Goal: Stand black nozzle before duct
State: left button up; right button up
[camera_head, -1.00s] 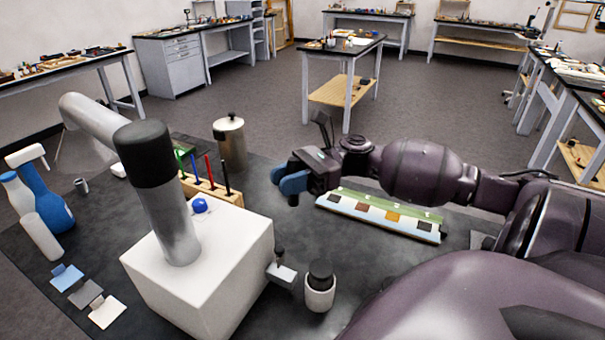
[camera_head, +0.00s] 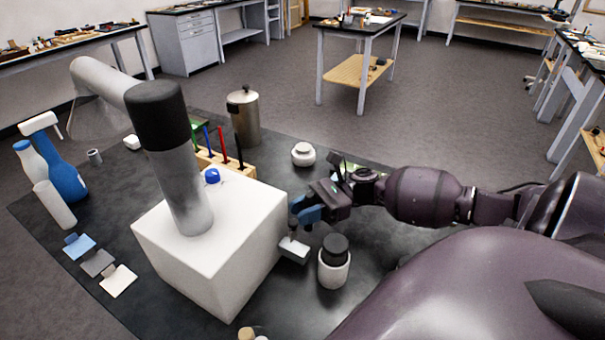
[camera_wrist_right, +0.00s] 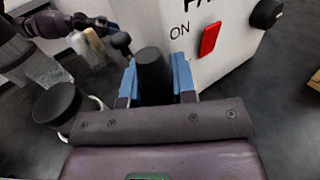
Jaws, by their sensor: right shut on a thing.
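My right gripper (camera_head: 298,218) has blue fingers and is beside the right side of the white extractor box (camera_head: 215,255). In the right wrist view its fingers (camera_wrist_right: 153,78) are shut on a black tapered cylinder, which I take for the black nozzle (camera_wrist_right: 152,70). In the head view the fingers hide most of it, above a small light grey block (camera_head: 293,250); I cannot tell whether it touches the block. The duct (camera_head: 180,170) is a grey tube with a black collar, rising from the box and bending left to a clear hood (camera_head: 98,112). My left gripper is not in view.
A white jar with a black lid (camera_head: 334,270) stands close to the right gripper. A pen rack (camera_head: 228,165), a metal canister (camera_head: 244,115) and a white round pot (camera_head: 303,154) stand behind. The dark mat is clear between cards and box.

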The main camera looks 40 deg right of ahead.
jog(key=shift+f+b, duration=0.35)
jog(key=shift+f, duration=1.85)
jog(key=shift+f, duration=0.2)
jog(key=o, duration=0.9)
jog(key=shift+r, duration=0.1)
